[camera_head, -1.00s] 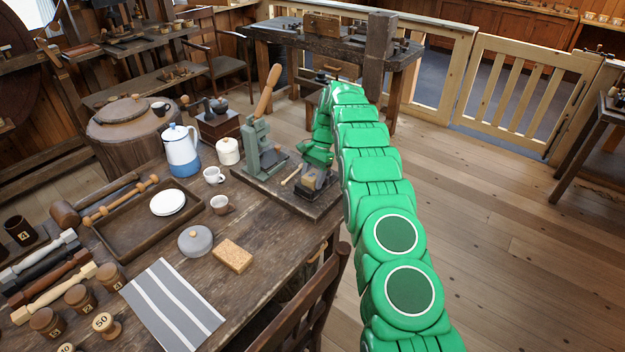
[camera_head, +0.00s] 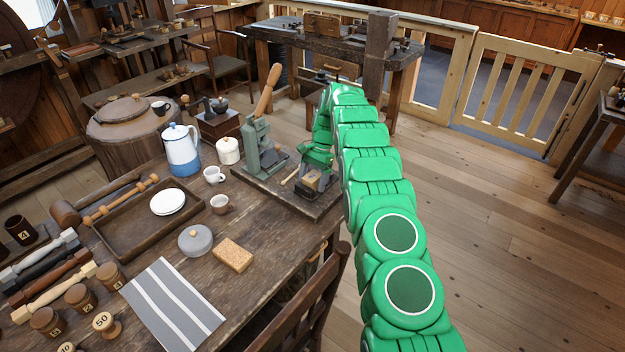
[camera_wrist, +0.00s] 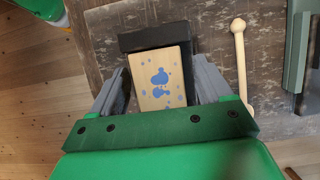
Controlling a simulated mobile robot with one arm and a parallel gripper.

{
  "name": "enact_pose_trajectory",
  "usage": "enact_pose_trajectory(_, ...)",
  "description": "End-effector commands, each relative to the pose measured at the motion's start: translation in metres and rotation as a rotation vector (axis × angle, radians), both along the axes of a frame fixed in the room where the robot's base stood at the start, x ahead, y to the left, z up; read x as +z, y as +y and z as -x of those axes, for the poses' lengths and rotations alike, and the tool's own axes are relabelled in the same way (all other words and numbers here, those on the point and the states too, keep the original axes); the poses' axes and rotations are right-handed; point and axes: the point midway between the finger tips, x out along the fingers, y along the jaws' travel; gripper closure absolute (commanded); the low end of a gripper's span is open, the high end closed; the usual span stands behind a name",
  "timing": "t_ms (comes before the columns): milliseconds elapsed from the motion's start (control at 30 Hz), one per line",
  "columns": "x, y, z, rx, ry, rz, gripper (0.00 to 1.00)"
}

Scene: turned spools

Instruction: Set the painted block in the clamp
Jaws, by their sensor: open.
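The painted block (camera_wrist: 161,80) is tan with blue blotches and lies between my gripper's two grey fingers in the wrist view. My gripper (camera_wrist: 160,88) is open, with a narrow gap visible at each side of the block. A black clamp part (camera_wrist: 152,38) borders the block's far edge and upper right corner. In the head view the block (camera_head: 312,179) shows as a small tan patch under my gripper (camera_head: 312,170), at the dark clamp on the board. Whether the block rests fully on the clamp's floor is hidden.
A pale ball-ended wooden handle (camera_wrist: 239,60) lies right of the clamp in the wrist view. A green lever press (camera_head: 262,148) stands left of my gripper on the same board. A cup (camera_head: 221,204), sponge-like block (camera_head: 233,255) and tray (camera_head: 115,238) occupy the table.

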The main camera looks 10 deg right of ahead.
Motion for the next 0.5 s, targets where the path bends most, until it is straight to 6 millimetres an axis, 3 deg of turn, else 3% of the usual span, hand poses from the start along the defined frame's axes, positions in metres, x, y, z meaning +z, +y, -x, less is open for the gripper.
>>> enact_pose_trajectory(500, 0.035, -0.01, -0.011, 0.001, -0.002, 0.0, 0.21)
